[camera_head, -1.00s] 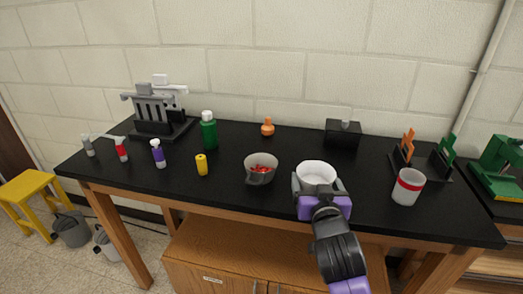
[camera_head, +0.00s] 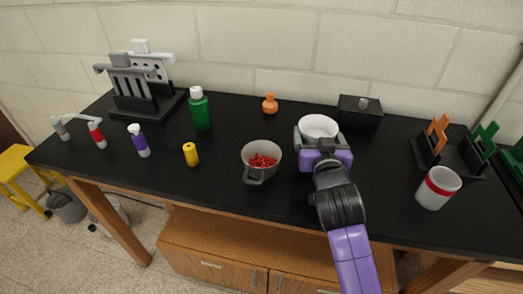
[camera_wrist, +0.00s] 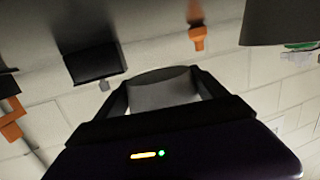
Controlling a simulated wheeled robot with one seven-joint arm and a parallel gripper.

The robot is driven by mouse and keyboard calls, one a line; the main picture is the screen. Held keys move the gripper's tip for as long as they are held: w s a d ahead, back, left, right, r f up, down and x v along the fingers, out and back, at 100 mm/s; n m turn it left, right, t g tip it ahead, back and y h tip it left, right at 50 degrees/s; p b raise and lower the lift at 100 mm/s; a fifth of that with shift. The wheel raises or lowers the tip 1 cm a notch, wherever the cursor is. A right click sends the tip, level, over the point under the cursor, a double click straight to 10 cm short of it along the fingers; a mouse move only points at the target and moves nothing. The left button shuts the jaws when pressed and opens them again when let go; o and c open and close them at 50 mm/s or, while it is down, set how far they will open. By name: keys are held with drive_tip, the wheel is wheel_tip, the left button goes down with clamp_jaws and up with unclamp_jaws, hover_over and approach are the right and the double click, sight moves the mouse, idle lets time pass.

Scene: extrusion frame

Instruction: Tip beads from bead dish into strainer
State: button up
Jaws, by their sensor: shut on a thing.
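A white round dish (camera_head: 319,125), which I take as the bead dish, is between the fingers of my gripper (camera_head: 320,138). It looks upright, and no beads show inside it. My gripper is shut on it; the dish also shows between the fingers in the wrist view (camera_wrist: 163,90). A grey cup with a short front handle (camera_head: 255,176), which I take as the strainer, stands on the black bench to the left of my gripper. Many red beads (camera_head: 263,160) lie inside it. The dish is apart from the strainer.
A yellow bottle (camera_head: 190,154), a green bottle (camera_head: 200,110) and a grey rack (camera_head: 145,85) stand left. An orange bottle (camera_head: 270,104) and a black box (camera_head: 359,113) stand behind. A red-banded cup (camera_head: 438,188) is right. The bench front between strainer and cup is clear.

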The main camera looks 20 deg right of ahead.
sight(304, 133)
drive_tip(key=shift+a+r+n+t+h+b, duration=0.2)
drive_tip(key=shift+a+r+n, duration=0.15)
drive_tip(key=shift+a+n, duration=0.25)
drive_tip(key=shift+a+r+n+t+h+b, duration=0.1)
drive_tip(key=shift+a+r+n+b, duration=0.15)
drive_tip(key=shift+a+n, duration=0.35)
drive_tip(key=shift+w+a+r+n+t, duration=0.2)
drive_tip(key=shift+a+r+n, duration=0.2)
drive_tip(key=shift+n, duration=0.25)
drive_tip(key=shift+w+a+r+n+t, duration=0.1)
drive_tip(key=shift+a+r+n+t, duration=0.2)
drive_tip(key=shift+n, duration=0.35)
drive_tip(key=shift+a+r+n+h, duration=0.15)
drive_tip(key=shift+a+r+n, duration=0.1)
drive_tip(key=shift+a+n, duration=0.25)
drive_tip(key=shift+a+r+n+h, duration=0.15)
drive_tip(key=shift+a+r+n, duration=0.1)
drive_tip(key=shift+a+n, duration=0.25)
drive_tip(key=shift+w+a+r+n+t+p, duration=0.1)
drive_tip(key=shift+a+r+n+t+p, duration=0.25)
drive_tip(key=shift+n, duration=0.45)
drive_tip(key=shift+a+r+n+t+p, duration=0.15)
drive_tip(key=shift+r+n+t+p, duration=0.25)
drive_tip(key=shift+n, duration=0.55)
drive_tip(key=shift+a+r+n+t+p, duration=0.15)
drive_tip(key=shift+r+n+p, duration=0.4)
drive_tip(key=shift+n, duration=0.4)
drive_tip(key=shift+w+a+f+n+t, duration=0.1)
drive_tip(key=shift+a+f+n+t, duration=0.15)
drive_tip(key=shift+f+n, duration=0.55)
